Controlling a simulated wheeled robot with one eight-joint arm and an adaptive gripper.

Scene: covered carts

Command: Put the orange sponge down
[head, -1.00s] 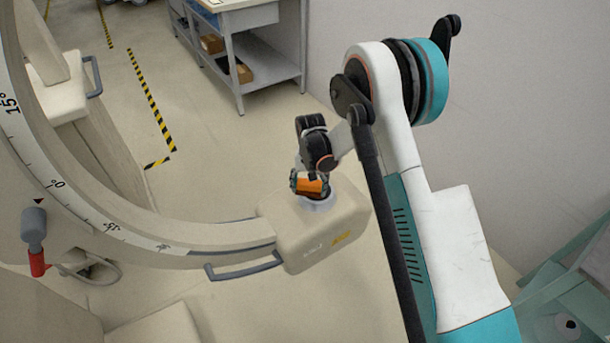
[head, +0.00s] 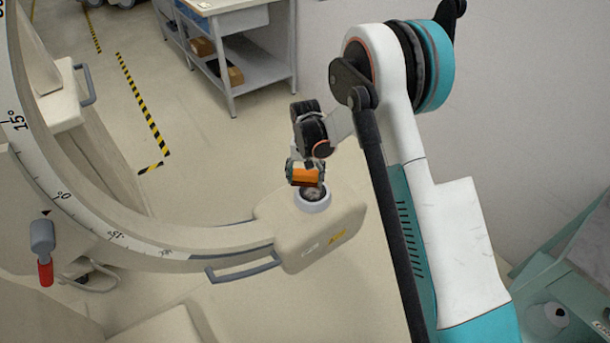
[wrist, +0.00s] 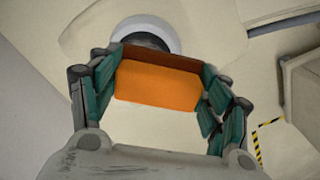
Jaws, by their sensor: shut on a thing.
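The orange sponge (head: 305,177) is held in my gripper (head: 305,174), above the beige end housing of a curved machine arm. In the wrist view the sponge (wrist: 157,86) sits between the teal finger pads of my gripper (wrist: 158,88), which is shut on it. A round white-rimmed fitting (head: 313,202) on the housing shows just below the sponge in the head view. In the wrist view the sponge partly covers this fitting's dark centre. I cannot tell the exact gap between sponge and fitting.
The beige housing (head: 322,238) carries a grey handle (head: 245,271) and joins a large curved arm with degree marks (head: 150,249). A shelved workbench (head: 262,77) stands behind. Yellow-black tape (head: 142,100) marks the floor. A green object (head: 570,262) is at the lower right.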

